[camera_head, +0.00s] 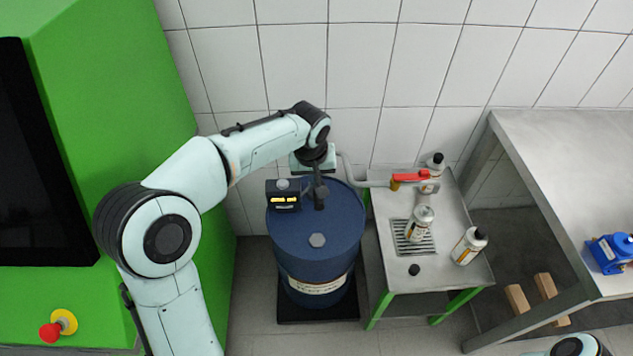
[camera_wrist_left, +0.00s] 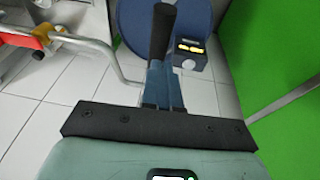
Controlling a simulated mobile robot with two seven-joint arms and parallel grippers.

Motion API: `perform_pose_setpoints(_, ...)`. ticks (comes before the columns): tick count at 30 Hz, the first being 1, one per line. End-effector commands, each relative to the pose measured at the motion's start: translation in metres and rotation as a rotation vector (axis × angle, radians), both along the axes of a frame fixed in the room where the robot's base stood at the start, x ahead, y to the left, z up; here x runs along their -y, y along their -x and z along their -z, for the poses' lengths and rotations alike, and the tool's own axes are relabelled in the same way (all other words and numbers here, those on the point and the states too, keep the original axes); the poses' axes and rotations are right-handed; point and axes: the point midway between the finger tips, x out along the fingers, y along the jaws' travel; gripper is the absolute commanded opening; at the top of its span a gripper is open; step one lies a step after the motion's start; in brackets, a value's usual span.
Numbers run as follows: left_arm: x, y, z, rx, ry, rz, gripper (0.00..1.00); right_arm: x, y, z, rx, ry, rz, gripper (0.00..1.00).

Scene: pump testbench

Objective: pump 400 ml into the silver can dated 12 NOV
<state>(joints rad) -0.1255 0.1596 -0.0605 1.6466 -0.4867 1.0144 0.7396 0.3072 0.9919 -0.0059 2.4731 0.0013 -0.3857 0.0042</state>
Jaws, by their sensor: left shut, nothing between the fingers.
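The blue drum (camera_head: 310,245) stands left of a small steel table. A black meter with a lit yellow display (camera_head: 285,200) sits on its top. A bent pipe (camera_head: 350,172) leads right to a red-handled nozzle (camera_head: 408,178). One can (camera_head: 418,225) stands on the drain grate near the nozzle. A second can (camera_head: 468,246) stands at front right, and a third (camera_head: 432,180) is partly hidden behind the nozzle. No date is legible. My left gripper (camera_head: 320,200) is shut and empty over the drum; its fingers (camera_wrist_left: 163,35) also show in the wrist view. My right gripper is out of view.
A small black cap (camera_head: 414,270) lies on the steel table (camera_head: 455,290). A grey bench with a blue device (camera_head: 612,252) stands at right. A green cabinet with a red button (camera_head: 50,332) stands at left. Wooden blocks (camera_head: 517,298) lie beneath the bench.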

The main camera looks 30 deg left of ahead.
Motion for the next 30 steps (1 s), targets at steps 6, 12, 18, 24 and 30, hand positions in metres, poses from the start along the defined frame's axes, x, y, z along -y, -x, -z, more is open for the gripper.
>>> perform_pose_setpoints(6, 0.004, 0.0, 0.019, 0.0, -0.001, 0.0, 0.0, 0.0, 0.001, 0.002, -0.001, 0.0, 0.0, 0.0)
perform_pose_setpoints(12, 0.004, 0.0, 0.02, 0.0, -0.001, 0.0, 0.0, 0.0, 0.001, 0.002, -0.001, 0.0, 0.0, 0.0)
perform_pose_setpoints(18, 0.004, 0.0, 0.021, 0.002, -0.001, 0.0, 0.0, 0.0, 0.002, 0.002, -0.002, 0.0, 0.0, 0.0)
perform_pose_setpoints(24, 0.005, 0.001, 0.031, 0.023, -0.015, 0.002, 0.0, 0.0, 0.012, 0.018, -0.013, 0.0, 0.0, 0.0)
perform_pose_setpoints(30, 0.005, 0.001, 0.056, 0.091, -0.057, 0.004, 0.0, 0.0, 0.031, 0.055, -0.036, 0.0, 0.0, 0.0)
